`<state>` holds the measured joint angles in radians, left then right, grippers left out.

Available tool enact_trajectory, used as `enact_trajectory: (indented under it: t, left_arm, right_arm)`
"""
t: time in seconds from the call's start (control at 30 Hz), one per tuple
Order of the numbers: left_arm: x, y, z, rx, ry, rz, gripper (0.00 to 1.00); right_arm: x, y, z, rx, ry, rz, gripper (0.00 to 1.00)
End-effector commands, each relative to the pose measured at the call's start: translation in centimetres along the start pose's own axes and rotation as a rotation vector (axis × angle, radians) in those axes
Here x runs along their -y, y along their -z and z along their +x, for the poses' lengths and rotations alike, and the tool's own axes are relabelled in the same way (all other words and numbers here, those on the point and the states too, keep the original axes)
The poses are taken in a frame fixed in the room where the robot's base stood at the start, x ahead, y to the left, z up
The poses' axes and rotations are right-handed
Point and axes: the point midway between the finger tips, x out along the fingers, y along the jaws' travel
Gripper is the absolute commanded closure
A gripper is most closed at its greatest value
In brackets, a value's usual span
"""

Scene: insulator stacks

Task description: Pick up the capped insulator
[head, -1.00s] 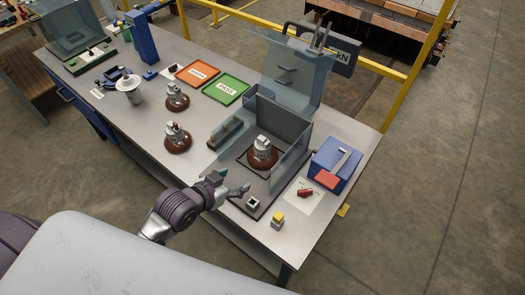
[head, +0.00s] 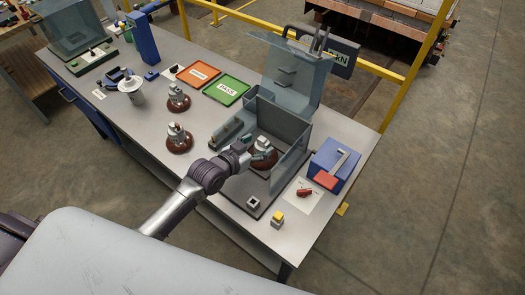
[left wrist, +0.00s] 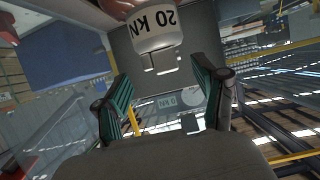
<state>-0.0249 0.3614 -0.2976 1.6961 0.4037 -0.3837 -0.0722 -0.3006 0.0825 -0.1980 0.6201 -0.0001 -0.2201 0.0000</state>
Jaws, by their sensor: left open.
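The capped insulator (head: 268,162), brown with a grey metal cap, stands in the clear-walled test enclosure (head: 292,158). In the left wrist view its cap (left wrist: 155,32), with upside-down "20 KN" lettering, is at the top, just beyond the fingertips. My left gripper (head: 258,150) reaches in over the enclosure's open front side, close to the cap and partly hiding it. In the left wrist view the gripper's green-padded fingers (left wrist: 166,85) are spread with nothing between them. I cannot tell whether a finger touches the cap. My right gripper is not in view.
Two more brown insulators (head: 179,140) (head: 178,98) stand left of the enclosure. Green (head: 228,98) and orange (head: 184,80) trays lie behind. A blue box (head: 328,175) and a small yellow-topped block (head: 277,219) are to the right and front.

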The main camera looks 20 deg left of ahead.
Motion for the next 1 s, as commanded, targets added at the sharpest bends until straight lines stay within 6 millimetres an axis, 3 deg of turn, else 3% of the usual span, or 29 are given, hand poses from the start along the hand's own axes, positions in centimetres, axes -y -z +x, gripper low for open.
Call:
enact_trajectory:
  t: [0.1, 0.23, 0.53, 0.9, 1.0]
  left_arm:
    - [0.2, 0.7, 1.7, -0.001, 0.001, -0.001, 0.29]
    - [0.2, 0.4, 3.2, 0.000, 0.000, -0.001, 0.29]
    - [0.2, 0.2, 3.7, 0.001, 0.001, 0.000, 0.29]
    - [0.2, 0.2, 3.6, 0.000, 0.001, 0.000, 0.89]
    - [0.2, 0.2, 3.6, 0.001, 0.001, 0.000, 1.00]
  right_arm:
    - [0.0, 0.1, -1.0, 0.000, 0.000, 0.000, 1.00]
    - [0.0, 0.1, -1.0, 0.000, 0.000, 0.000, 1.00]
    - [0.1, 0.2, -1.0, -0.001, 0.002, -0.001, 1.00]
    - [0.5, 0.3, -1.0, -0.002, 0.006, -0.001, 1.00]
    - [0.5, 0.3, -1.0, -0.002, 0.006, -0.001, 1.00]
